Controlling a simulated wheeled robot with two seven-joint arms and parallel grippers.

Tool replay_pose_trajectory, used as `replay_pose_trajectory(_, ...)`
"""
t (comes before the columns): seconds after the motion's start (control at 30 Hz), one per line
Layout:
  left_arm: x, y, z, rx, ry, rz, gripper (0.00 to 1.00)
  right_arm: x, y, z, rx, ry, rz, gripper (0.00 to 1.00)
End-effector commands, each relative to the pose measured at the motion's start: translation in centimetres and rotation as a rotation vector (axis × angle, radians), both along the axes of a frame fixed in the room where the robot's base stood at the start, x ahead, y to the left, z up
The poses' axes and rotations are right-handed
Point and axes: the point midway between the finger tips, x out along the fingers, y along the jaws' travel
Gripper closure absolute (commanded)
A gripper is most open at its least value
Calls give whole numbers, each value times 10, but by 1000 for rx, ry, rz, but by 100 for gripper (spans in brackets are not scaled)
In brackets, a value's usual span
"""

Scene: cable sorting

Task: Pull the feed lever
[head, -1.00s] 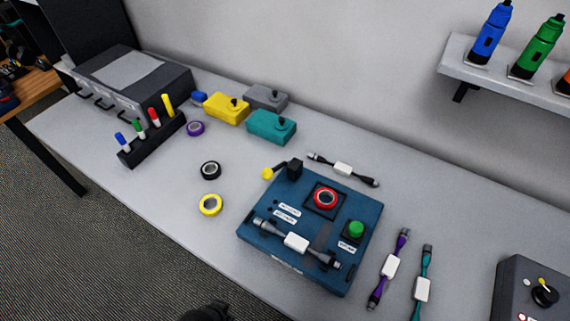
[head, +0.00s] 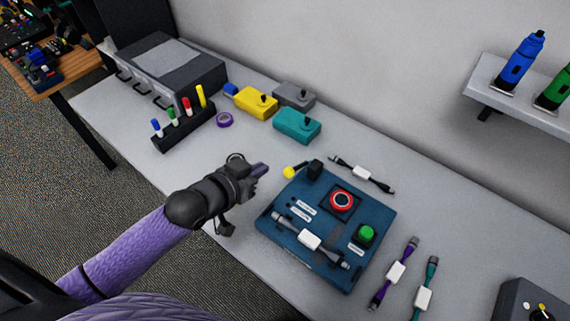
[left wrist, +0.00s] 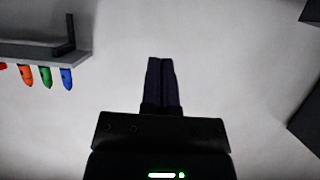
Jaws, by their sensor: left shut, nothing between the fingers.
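The feed lever (head: 296,171) has a yellow knob and a black mount at the back left corner of the blue control panel (head: 276,243). My left gripper (head: 261,170) is shut and empty, just left of the yellow knob and apart from it in the picture. In the left wrist view the shut fingers (left wrist: 162,82) point at a bare wall. The panel also bears a red button (head: 341,200), a green button (head: 366,234) and a white-centred cable (head: 311,240) across its front. My right gripper is out of view.
A teal box (head: 297,125), yellow box (head: 256,102) and grey box (head: 294,96) stand behind. A marker rack (head: 184,130) is at the left. Loose cables lie behind and right of the panel. A shelf with bottles (head: 520,62) is on the wall.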

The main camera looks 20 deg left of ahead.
Motion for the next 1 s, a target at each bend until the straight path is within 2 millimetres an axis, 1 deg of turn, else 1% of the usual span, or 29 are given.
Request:
replay_pose_trajectory(0.07,1,0,-1,1,1,1,100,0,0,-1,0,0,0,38)
replay_pose_trajectory(0.17,9,-3,-6,0,0,2,100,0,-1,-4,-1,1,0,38)
replay_pose_trajectory(0.6,89,-33,-45,1,1,1,100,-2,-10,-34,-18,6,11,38)
replay_pose_trajectory(0.7,83,-31,-64,4,5,1,100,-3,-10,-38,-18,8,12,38)
replay_pose_trajectory(0.8,81,-31,-74,2,5,1,100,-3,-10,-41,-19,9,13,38)
replay_pose_trajectory(1.0,79,-31,-81,1,3,1,100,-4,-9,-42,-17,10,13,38)
